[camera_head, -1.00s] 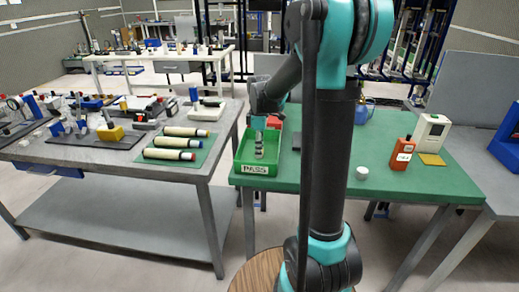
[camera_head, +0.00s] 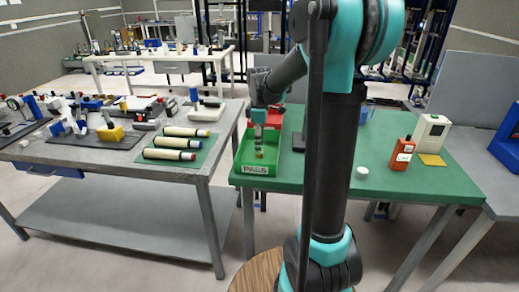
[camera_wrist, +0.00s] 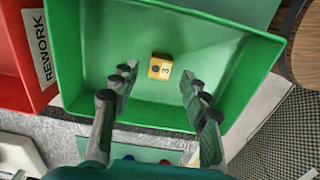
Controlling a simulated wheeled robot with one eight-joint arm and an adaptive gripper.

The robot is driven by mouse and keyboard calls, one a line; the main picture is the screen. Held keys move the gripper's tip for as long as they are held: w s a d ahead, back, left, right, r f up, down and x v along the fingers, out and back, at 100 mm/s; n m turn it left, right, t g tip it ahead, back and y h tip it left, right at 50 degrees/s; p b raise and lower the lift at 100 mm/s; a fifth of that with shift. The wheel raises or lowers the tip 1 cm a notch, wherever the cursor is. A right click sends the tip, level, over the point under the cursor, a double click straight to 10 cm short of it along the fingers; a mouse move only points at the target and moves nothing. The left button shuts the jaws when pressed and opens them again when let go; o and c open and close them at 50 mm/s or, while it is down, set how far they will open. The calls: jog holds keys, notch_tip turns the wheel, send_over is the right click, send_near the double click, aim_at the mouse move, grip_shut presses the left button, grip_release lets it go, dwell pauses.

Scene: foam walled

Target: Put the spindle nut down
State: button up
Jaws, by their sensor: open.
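The spindle nut (camera_wrist: 160,68) is a small yellow block-like piece with a dark round hole and a "3" on it. It lies on the floor of the green PASS tray (camera_wrist: 240,45), near the middle of the part seen in the wrist view. In the head view the nut (camera_head: 259,153) is a small yellow spot in the tray (camera_head: 240,160). My gripper (camera_wrist: 159,80) is open, with its fingers spread to both sides of the nut and apart from it. In the head view my gripper (camera_head: 258,140) is above the tray.
A red REWORK tray (camera_wrist: 12,65) stands right beside the green tray. On the green table (camera_head: 330,178) are a white cap (camera_head: 362,173), an orange device (camera_head: 402,155) and a white box (camera_head: 430,132). The grey bench (camera_head: 100,155) to the left holds several tools.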

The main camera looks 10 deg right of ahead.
notch_tip(320, 180, up, 9)
jog(key=shift+r, duration=0.2)
dwell(0.4)
